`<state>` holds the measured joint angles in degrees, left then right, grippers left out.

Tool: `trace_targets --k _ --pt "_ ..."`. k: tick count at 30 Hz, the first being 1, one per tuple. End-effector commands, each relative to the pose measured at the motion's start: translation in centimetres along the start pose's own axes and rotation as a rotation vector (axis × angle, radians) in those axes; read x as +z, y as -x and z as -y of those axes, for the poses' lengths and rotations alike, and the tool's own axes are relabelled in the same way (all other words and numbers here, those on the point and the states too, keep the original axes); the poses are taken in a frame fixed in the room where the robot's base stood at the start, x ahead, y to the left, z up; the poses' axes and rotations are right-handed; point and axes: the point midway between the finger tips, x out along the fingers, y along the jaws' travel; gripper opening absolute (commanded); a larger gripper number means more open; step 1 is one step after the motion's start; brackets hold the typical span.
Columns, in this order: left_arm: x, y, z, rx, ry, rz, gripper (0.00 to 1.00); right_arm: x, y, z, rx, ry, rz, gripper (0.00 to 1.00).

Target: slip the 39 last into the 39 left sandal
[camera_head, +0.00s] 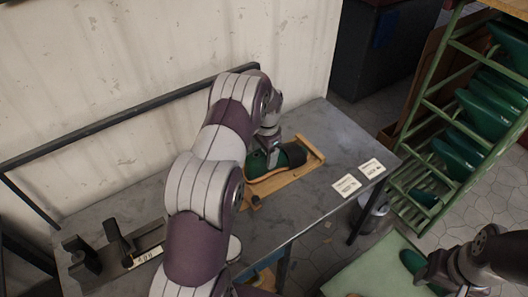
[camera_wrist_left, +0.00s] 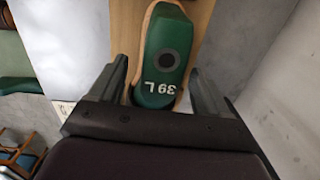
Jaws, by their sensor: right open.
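The green last marked "39 L" (camera_wrist_left: 164,55) shows heel-end close in the left wrist view. A tan sole edge runs around it, and in the head view the green last (camera_head: 257,163) sits in a sandal with a dark strap (camera_head: 291,154) and tan sole (camera_head: 268,184). How deep it sits is hidden. My left gripper (camera_head: 268,146) is over the last's heel end. In the left wrist view its fingers (camera_wrist_left: 160,80) stand apart on either side of the last, with a narrow gap at the left. My right gripper (camera_head: 424,272) is open at the lower right, beside another green piece (camera_head: 411,260).
The sandal lies on a wooden board (camera_head: 315,160) on the grey bench (camera_head: 320,123). Two white cards (camera_head: 346,185) lie at the bench's right. A dark fixture (camera_head: 118,243) stands at its left. A green rack (camera_head: 430,130) holds several green lasts. A pale green surface (camera_head: 375,268) is at the lower right.

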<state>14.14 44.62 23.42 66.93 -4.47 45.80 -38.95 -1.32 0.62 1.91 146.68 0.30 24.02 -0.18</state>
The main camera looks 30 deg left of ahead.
Motion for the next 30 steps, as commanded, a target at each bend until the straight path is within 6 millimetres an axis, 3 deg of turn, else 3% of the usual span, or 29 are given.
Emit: trace_targets --k 5,11,13,15,20,30 --pt "-0.1 1.9 0.1 -0.003 0.000 -0.003 0.77 0.0 -0.3 0.0 0.000 0.000 0.000 0.52" --pt "-0.1 7.5 0.1 -0.004 0.000 -0.005 0.77 0.1 -0.5 0.0 0.000 0.000 0.000 0.52" --pt "0.0 10.4 0.0 -0.001 0.000 -0.001 0.77 -0.2 1.8 0.0 0.000 0.000 0.001 0.52" --pt "0.0 11.7 0.0 -0.001 0.000 -0.001 0.77 -0.4 2.9 0.0 0.000 0.000 -0.001 0.52" --pt "0.0 12.9 0.0 -0.001 0.000 -0.001 0.77 -0.5 3.9 0.0 0.000 0.000 0.000 0.52" --pt "0.0 12.8 0.0 -0.002 0.000 -0.002 0.77 -0.4 3.7 0.0 0.000 0.000 0.000 0.52"
